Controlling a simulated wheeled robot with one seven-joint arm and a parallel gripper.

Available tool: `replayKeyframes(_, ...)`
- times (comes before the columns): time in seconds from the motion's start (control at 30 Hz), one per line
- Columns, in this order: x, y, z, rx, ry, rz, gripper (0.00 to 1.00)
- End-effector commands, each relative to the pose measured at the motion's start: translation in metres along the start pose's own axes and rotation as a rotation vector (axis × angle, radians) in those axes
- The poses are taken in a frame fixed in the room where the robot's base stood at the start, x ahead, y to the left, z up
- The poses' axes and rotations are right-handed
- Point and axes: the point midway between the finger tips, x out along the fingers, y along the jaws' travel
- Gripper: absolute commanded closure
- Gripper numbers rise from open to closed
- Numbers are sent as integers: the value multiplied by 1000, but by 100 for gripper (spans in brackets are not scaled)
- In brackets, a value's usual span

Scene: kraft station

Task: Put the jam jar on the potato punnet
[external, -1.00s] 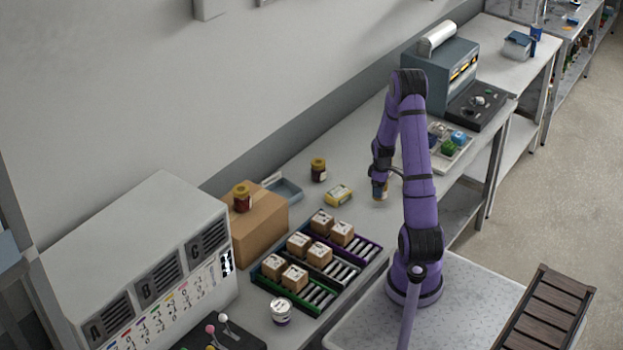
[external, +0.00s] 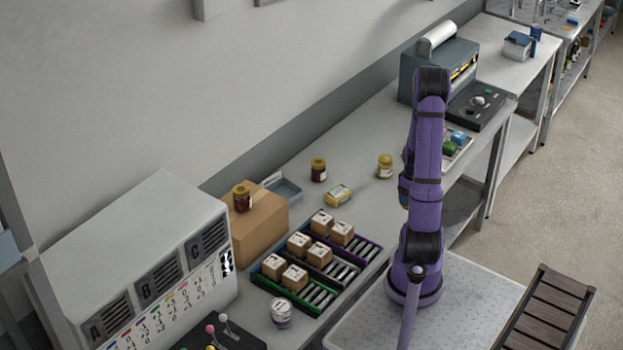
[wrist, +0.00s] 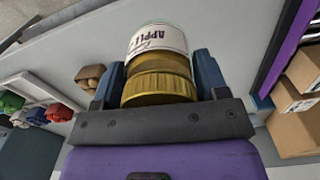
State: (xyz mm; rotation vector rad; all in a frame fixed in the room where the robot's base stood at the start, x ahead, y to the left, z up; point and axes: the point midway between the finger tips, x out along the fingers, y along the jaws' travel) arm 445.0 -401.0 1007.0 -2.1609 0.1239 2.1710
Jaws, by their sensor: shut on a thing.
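A jar with a ridged gold lid and a white label reading "APPLE" (wrist: 157,42) sits between the two fingers of my gripper (wrist: 158,76) in the wrist view. The gripper is shut on it, with the lid towards the camera. In the external view my arm hides most of the gripper and the held jar. Brown potato-like lumps (wrist: 90,77), which look like the potato punnet, lie left of the jar in the wrist view. My arm hides them in the external view. Other gold-lidded jars stand on the bench (external: 318,170), on a cardboard box (external: 242,198) and near my arm (external: 385,167).
A produce tray (external: 464,152) with green and blue items is partly behind my arm. Racks with small cardboard boxes (external: 322,222) stand nearer the front. A machine (external: 440,75) stands behind.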

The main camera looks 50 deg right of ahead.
Motion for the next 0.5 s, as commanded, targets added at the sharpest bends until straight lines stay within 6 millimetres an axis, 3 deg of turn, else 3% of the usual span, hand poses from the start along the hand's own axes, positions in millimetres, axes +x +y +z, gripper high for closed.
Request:
replayKeyframes(0.1, -13, 30, 13, 183, 3, 2, 68)
replayKeyframes(0.27, -23, 51, 23, 328, 4, -3, 68)
replayKeyframes(0.37, -24, 61, 20, 359, 5, -4, 68)
replayKeyframes(0.5, -21, 78, -1, 361, 5, -4, 68)
